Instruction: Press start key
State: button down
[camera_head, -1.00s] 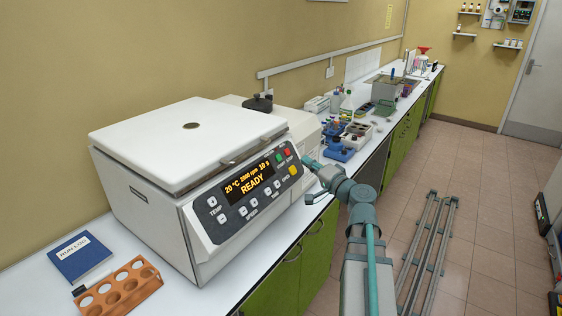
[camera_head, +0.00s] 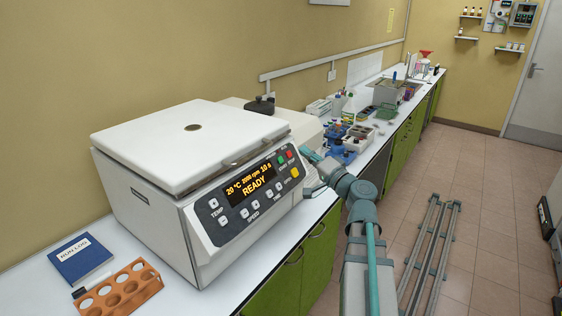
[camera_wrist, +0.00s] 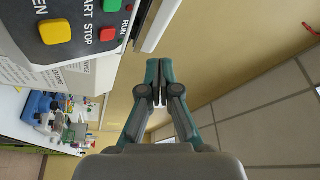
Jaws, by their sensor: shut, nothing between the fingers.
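The centrifuge (camera_head: 165,190) stands on the bench with its white lid closed, and its display reads READY. The green start key (camera_head: 281,160) is at the upper right of its sloped panel, beside the red stop key (camera_head: 289,154) and above the yellow open key (camera_head: 295,173). In the wrist view the start key (camera_wrist: 112,5) is cut by the top edge, with the red stop key (camera_wrist: 107,34) and yellow key (camera_wrist: 55,31) near it. My gripper (camera_wrist: 158,66) is shut and empty, to the right of the keys and apart from them.
An orange rack (camera_head: 120,288) and a blue notebook (camera_head: 80,258) lie left of the centrifuge. Blue equipment (camera_head: 340,150) and bottles stand further along the bench. The lid handle (camera_head: 246,154) projects above the panel. The aisle floor is clear beside the rails.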

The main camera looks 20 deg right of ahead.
jog(key=shift+w+a+f+b, duration=0.5)
jog(key=shift+w+f, duration=0.15)
jog(key=shift+w, duration=0.2)
jog(key=shift+w+a+f+b, duration=0.45)
jog(key=shift+w+a+f, duration=0.15)
jog(key=shift+w, duration=0.25)
jog(key=shift+w+a+f+b, duration=0.45)
jog(key=shift+w+f, duration=0.25)
jog(key=shift+w, duration=0.15)
jog(key=shift+w+a+f+b, duration=0.4)
jog(key=shift+w+b, duration=0.2)
jog(key=shift+b, duration=0.65)
jog(key=shift+s+d, duration=0.1)
dwell(0.5)
jog(key=shift+s+d+r, duration=0.3)
jog(key=shift+s+r, duration=0.1)
jog(key=shift+s, duration=0.1)
jog(key=shift+s, duration=0.1)
jog(key=s+d+r, duration=0.2)
jog(key=s, duration=0.1)
jog(key=shift+s+d+r, duration=0.1)
jog(key=shift+s+r, duration=0.1)
jog(key=shift+r, duration=0.15)
